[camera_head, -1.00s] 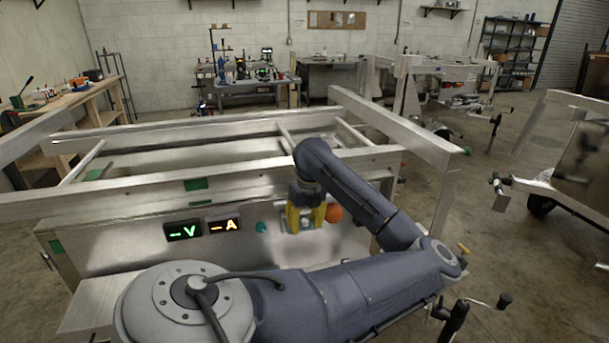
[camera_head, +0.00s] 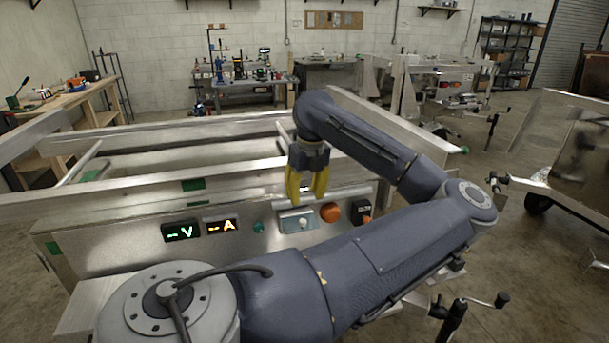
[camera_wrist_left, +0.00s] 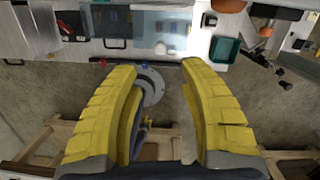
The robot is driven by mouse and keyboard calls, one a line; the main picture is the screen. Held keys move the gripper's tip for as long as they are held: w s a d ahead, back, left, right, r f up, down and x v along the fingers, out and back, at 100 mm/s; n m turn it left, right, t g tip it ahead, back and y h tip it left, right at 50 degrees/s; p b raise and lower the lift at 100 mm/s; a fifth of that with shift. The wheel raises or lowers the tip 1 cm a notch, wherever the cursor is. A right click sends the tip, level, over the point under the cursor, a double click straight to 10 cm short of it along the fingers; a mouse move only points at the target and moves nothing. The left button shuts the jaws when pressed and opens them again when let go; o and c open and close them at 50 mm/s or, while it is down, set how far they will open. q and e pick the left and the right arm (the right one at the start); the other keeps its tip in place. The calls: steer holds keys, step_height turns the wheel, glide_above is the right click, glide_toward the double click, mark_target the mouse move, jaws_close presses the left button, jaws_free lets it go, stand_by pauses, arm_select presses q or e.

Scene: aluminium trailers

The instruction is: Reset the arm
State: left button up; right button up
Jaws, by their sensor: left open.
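My right gripper is not in view.
The aluminium trailer frame (camera_head: 120,195) runs behind the gripper. More trailers (camera_head: 440,85) stand at the right. A wooden bench (camera_head: 75,98) is at the left.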

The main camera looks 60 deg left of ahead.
arm_select(q)
steer(key=shift+r, duration=0.45)
